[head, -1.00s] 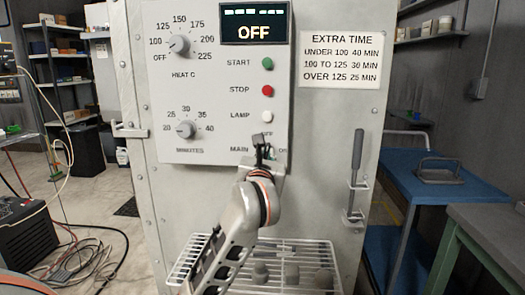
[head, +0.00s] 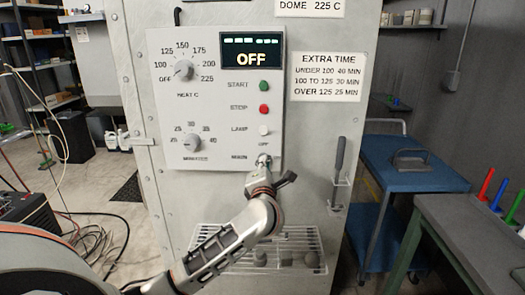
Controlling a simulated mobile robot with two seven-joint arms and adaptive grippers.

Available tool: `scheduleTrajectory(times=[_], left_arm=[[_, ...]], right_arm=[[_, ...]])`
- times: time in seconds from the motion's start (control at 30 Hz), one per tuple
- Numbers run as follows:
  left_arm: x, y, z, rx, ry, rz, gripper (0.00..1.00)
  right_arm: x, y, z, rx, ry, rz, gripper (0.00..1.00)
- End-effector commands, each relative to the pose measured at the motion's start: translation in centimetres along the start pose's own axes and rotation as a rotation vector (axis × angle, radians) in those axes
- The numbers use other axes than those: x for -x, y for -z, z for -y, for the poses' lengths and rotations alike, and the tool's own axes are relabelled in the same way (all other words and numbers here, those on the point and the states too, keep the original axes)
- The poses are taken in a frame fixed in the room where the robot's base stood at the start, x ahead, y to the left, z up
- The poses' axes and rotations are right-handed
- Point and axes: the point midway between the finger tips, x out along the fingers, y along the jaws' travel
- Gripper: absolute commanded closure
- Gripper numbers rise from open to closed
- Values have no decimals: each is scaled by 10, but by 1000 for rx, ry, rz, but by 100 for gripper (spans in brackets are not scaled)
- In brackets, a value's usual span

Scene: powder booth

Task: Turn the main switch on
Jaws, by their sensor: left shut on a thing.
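The main switch (head: 264,157) is at the bottom right of the light control panel (head: 217,158), beside the word MAIN and under an OFF label. My left gripper (head: 264,163) is at the switch and shut on it. The gripper covers most of the knob and the label to its right, so I cannot tell which way the switch points. My right gripper is not in view.
Green (head: 264,86), red (head: 263,110) and white (head: 263,130) buttons sit above the switch. Two dials are on the left. A wire rack (head: 310,250) sticks out below. A blue cart and green table stand at right.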

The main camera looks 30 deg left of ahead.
Motion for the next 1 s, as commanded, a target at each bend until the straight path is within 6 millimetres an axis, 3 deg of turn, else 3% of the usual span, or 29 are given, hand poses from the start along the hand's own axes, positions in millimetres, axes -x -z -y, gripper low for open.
scheduleTrajectory(times=[0.03,0.13,0.43,1.0], left_arm=[[1,0,-1,-48,8,-5,100],[1,0,1,-133,8,-3,100],[1,1,5,-341,6,-2,100],[1,2,6,-469,5,-1,100]], right_arm=[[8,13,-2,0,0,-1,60],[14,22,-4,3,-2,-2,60],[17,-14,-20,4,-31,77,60],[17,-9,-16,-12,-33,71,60]])
